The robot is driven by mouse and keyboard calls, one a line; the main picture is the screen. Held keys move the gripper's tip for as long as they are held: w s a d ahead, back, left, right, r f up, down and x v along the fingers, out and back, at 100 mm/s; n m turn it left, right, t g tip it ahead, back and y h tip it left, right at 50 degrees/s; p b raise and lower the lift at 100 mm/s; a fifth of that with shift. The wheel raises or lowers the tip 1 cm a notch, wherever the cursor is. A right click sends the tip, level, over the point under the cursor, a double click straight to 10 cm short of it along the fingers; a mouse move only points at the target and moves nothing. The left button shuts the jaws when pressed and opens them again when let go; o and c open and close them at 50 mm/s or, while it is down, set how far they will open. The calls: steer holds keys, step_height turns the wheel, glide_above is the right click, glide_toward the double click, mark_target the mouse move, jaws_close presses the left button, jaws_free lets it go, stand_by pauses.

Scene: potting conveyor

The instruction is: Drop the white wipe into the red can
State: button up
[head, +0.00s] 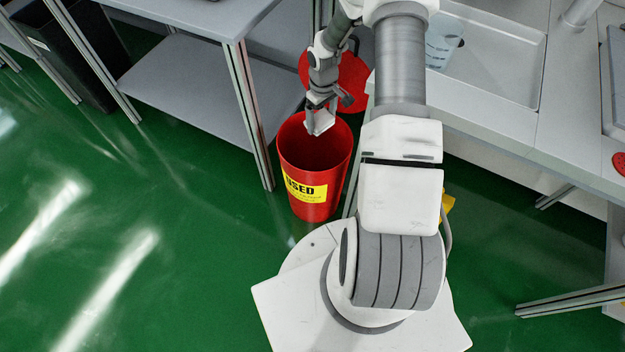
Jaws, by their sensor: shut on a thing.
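The red can (318,208) stands on the green floor at the centre, with a yellow label reading "USED". Its mouth is open and faces up. A red round lid (352,78) shows behind it. My gripper (317,108) points down above the can's mouth, near its back rim. It is shut on the white wipe (320,123), which hangs below the fingers over the opening. I cannot tell whether the wipe's lower end is below the rim. The fingertips are small and partly hidden by the wipe.
A grey table (196,14) with a lower shelf stands left of the can, its leg close to the can. At the right, a workbench (565,110) bears a white tray (525,98) with a clear cup (443,45). Open floor lies at the lower left.

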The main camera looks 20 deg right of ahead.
steer(key=shift+f, duration=0.6)
steer(key=o, duration=1.1)
steer(key=shift+r+p, duration=2.6)
steer(key=shift+r, duration=6.2)
